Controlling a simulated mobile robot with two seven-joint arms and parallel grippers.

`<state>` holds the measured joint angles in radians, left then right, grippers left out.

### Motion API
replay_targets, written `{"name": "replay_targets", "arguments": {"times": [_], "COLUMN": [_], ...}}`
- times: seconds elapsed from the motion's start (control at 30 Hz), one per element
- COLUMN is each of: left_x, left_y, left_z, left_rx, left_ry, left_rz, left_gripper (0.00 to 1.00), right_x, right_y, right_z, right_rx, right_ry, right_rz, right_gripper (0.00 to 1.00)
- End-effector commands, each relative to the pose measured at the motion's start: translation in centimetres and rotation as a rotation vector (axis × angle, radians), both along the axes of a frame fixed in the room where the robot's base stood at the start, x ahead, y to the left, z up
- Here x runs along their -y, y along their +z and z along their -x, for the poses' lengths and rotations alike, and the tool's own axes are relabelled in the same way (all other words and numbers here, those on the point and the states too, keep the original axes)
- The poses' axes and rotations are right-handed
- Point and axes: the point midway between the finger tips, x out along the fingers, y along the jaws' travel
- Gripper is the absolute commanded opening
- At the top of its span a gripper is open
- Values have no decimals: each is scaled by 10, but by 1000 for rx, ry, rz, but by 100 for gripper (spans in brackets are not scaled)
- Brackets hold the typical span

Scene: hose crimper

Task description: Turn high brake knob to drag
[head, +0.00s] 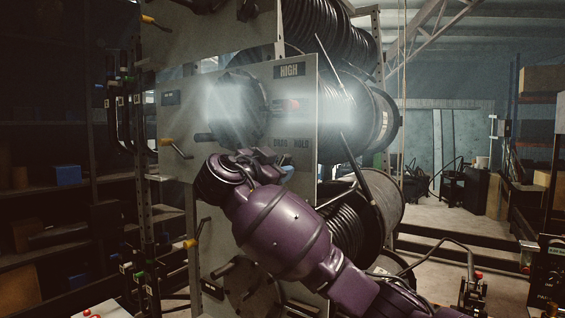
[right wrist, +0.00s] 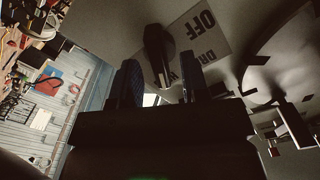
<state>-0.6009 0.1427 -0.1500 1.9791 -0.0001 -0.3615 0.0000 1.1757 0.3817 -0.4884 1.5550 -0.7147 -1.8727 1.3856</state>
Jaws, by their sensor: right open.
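The HIGH label (head: 289,70) sits near the top of a grey panel (head: 305,88). Below it is a dark knob with a red mark (head: 289,104), partly washed out by glare. The words DRAG and HOLD (head: 290,141) are printed under it. My right gripper (head: 270,158) is just below these words, close to the panel. In the right wrist view its open fingers (right wrist: 160,82) point at the panel, with a dark knob (right wrist: 157,50) just beyond and between them. Contact cannot be told. My left gripper is not in view.
Black hose reels (head: 372,120) stand behind the panel's right edge. A lower reel (head: 380,205) is close to my right arm. Dark shelving (head: 50,190) stands at the left, and open floor (head: 435,228) lies at the right.

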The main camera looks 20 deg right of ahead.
Motion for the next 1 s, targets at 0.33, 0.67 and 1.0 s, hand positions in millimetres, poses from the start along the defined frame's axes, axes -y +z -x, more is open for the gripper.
{"name": "replay_targets", "arguments": {"times": [0.33,0.67,1.0], "left_x": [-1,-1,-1], "left_y": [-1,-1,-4], "left_z": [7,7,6], "left_rx": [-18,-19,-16], "left_ry": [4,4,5], "left_rz": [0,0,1], "left_gripper": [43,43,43], "right_x": [17,17,17], "right_y": [0,-1,-2], "right_z": [-14,-14,-14], "right_rx": [-1,-1,-14], "right_ry": [1,0,0], "right_rz": [0,0,8], "right_gripper": [42,26,10]}}
